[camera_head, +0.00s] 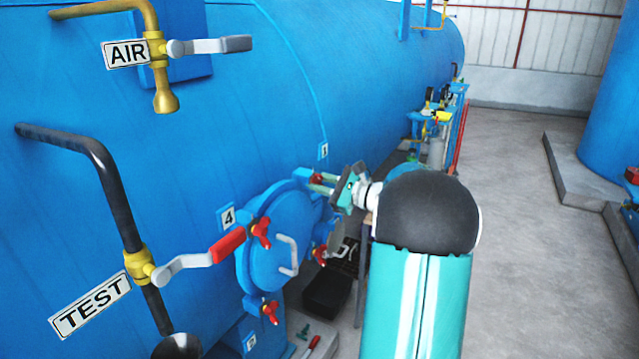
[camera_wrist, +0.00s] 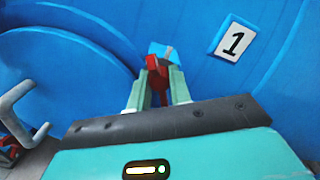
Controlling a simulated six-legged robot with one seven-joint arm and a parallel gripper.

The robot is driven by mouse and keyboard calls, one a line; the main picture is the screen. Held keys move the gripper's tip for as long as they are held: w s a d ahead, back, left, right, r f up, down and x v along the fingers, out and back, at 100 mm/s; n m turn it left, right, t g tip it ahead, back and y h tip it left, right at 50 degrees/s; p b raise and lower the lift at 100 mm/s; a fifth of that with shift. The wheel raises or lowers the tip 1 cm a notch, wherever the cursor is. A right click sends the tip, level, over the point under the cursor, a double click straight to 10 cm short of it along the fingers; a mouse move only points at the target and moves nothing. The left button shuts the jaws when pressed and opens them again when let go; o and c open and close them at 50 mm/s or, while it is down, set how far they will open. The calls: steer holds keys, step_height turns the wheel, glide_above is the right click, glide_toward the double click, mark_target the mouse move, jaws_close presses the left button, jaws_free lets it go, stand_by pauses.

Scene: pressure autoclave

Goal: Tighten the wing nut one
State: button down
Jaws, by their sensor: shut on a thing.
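Wing nut one, a red nut (camera_wrist: 157,80), sits between the two pale green fingers of my gripper (camera_wrist: 159,72) in the wrist view, just left of the label "1" (camera_wrist: 234,43). In the head view my gripper (camera_head: 325,183) reaches the upper right edge of the round blue hatch (camera_head: 272,255), below the label "1" (camera_head: 323,151). A bit of red shows between the fingers there. My gripper is shut on the wing nut. Its fingers hide part of the nut and its bolt.
Other red wing nuts (camera_head: 261,233), (camera_head: 319,254) and (camera_head: 270,312) sit around the hatch. A hatch handle (camera_head: 287,256) sticks out. A red-handled TEST valve (camera_head: 200,257) juts out at the left. The floor (camera_head: 510,230) at the right is clear.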

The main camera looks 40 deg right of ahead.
steer(key=m, duration=0.6)
steer(key=shift+m, duration=0.3)
stand_by(0.4)
steer(key=c, duration=1.3)
jaws_free()
steer(key=shift+s, duration=0.1)
steer(key=v, duration=1.3)
steer(key=shift+s, duration=0.35)
